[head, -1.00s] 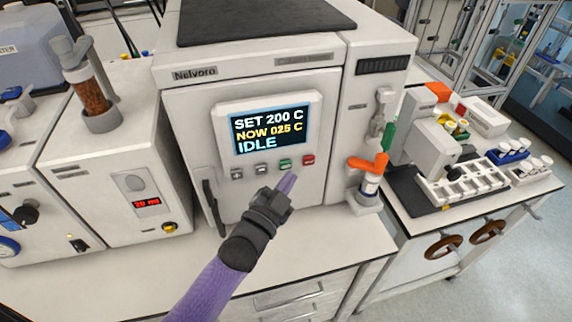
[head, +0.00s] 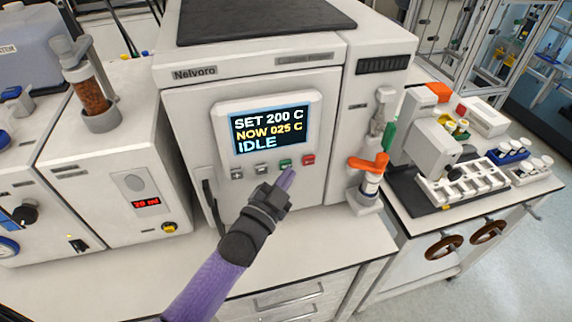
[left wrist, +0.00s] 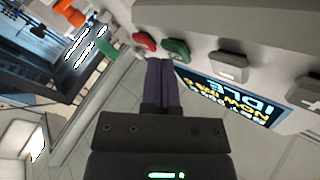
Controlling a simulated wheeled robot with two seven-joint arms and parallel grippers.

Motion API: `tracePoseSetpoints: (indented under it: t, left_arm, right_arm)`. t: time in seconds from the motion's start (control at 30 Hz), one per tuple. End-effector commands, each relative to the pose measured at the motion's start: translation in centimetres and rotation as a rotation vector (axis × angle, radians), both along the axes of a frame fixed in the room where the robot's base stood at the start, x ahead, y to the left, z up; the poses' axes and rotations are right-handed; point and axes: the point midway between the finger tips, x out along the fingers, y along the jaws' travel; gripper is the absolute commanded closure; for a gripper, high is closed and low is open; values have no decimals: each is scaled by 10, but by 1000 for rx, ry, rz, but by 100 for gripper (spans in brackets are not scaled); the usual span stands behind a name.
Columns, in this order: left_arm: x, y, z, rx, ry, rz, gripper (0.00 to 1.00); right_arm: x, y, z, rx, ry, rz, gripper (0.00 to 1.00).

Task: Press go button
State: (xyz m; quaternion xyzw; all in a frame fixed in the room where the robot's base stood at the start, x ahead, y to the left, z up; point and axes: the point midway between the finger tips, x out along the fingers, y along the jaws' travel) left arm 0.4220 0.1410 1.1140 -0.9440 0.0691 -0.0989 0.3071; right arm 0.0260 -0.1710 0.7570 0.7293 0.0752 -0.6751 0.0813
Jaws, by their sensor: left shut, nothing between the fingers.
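The green go button (head: 285,163) sits in the row under the reactor's display (head: 270,131), between a grey button (head: 261,167) and the red button (head: 308,159). The display reads SET 200 C, NOW 025 C, IDLE. My left gripper (head: 290,174) is shut and empty, its purple fingertips just below the green button. In the left wrist view the green button (left wrist: 177,50) lies just beyond the fingertips (left wrist: 159,62), slightly to their right, with the red button (left wrist: 145,41) to the left. I cannot tell whether the tips touch the panel. My right gripper is not in view.
An orange-handled valve (head: 368,163) stands on the reactor's right side. A door handle (head: 213,207) is at its lower left. A pump unit (head: 133,185) stands to the left. A white vial rack (head: 462,183) is on the right bench. The counter in front is mostly clear.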

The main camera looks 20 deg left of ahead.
Motion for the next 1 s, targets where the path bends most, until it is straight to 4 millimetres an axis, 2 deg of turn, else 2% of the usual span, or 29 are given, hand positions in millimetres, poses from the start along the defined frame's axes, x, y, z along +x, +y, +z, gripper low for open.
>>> tracePoseSetpoints:
  t: [0.47, 0.83, 1.0]
  left_arm:
    - [5, 3, -1, 1, 1, 0, 100]
    - [5, 3, 0, 0, 1, 1, 100]
    - [-2, -1, 1, -2, 0, 0, 100]
  right_arm:
    - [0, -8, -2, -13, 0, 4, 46]
    - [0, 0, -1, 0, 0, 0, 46]
    - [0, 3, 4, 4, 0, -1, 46]
